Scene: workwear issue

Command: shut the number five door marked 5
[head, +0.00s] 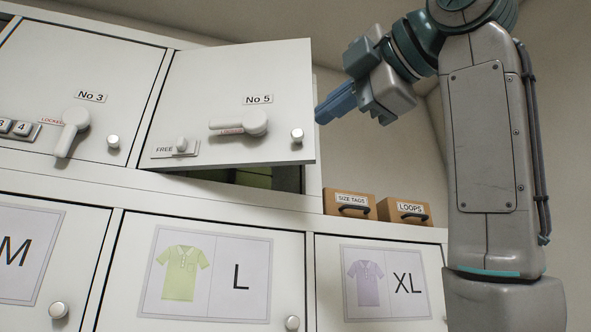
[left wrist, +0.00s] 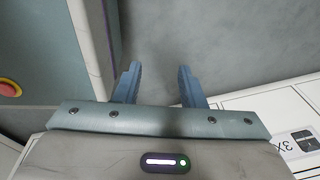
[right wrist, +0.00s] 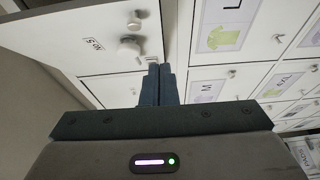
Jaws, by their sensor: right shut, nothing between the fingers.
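The number five door (head: 215,85) is a white locker door labelled No 5, standing ajar with its right edge swung out; a dark gap with green contents shows under it. It carries a lever handle (head: 240,124), lying level, and a round knob (head: 297,135) near its free edge. My right gripper (head: 321,114) is shut and empty, just right of that edge; I cannot tell whether it touches. In the right wrist view the door (right wrist: 75,35) is at upper left, beyond the shut fingers. My left gripper (left wrist: 160,70) is open and empty over grey floor.
The No 3 door (head: 85,60) to the left is closed, its lever pointing down. Lower doors marked M, L (head: 210,270) and XL (head: 375,285) are closed. Two small boxes, SIZE TAGS (head: 350,212) and LOOPS (head: 405,221), stand on the ledge at right.

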